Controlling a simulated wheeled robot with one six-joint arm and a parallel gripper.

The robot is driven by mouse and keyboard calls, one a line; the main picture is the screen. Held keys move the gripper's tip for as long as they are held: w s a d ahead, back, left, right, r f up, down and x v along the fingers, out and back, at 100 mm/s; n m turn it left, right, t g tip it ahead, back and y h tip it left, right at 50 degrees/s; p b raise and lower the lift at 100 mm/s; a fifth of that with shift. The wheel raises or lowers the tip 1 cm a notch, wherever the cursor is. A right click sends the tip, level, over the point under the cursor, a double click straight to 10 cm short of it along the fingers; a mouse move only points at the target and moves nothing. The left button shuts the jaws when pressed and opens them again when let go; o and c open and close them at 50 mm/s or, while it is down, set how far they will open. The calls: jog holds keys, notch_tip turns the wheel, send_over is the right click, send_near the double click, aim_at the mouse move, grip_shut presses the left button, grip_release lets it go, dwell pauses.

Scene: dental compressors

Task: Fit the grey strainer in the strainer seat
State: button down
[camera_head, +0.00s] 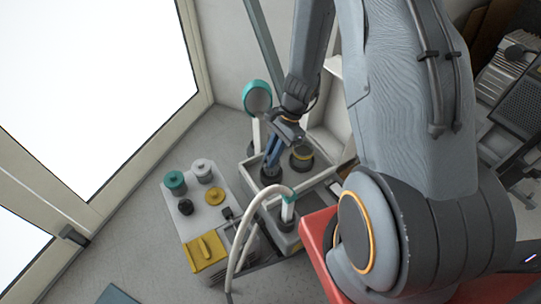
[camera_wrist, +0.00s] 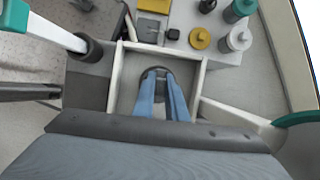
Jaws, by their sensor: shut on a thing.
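My gripper (camera_head: 272,160) points down into a pale-rimmed box (camera_head: 322,181), its blue fingers shut on a small dark grey round piece, which I take as the grey strainer (camera_head: 269,176). In the wrist view, my gripper (camera_wrist: 161,82) has its fingertips at this round piece (camera_wrist: 156,71), inside the square box (camera_wrist: 122,82). The fingers hide part of it. I cannot tell whether it touches the box floor or sits in a seat. A dark cup with a yellow ring (camera_head: 301,158) stands beside it to the right in the box. I cannot make out which part is the strainer seat.
A pale tray (camera_head: 205,225) at the left holds teal, white, yellow and black round parts and a yellow block (camera_head: 206,251). A white hose with a teal collar (camera_head: 248,232) arches in front of the box. A teal-rimmed round mirror (camera_head: 257,97) stands behind.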

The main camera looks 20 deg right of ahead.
jog(key=shift+f+b, duration=0.9)
jog(key=shift+f, duration=0.5)
jog(key=c, duration=1.7)
grip_release()
jog(key=c, duration=0.4)
jog(key=shift+r, duration=0.15)
jog(key=shift+r+p, duration=3.65)
jog(key=shift+r, duration=0.25)
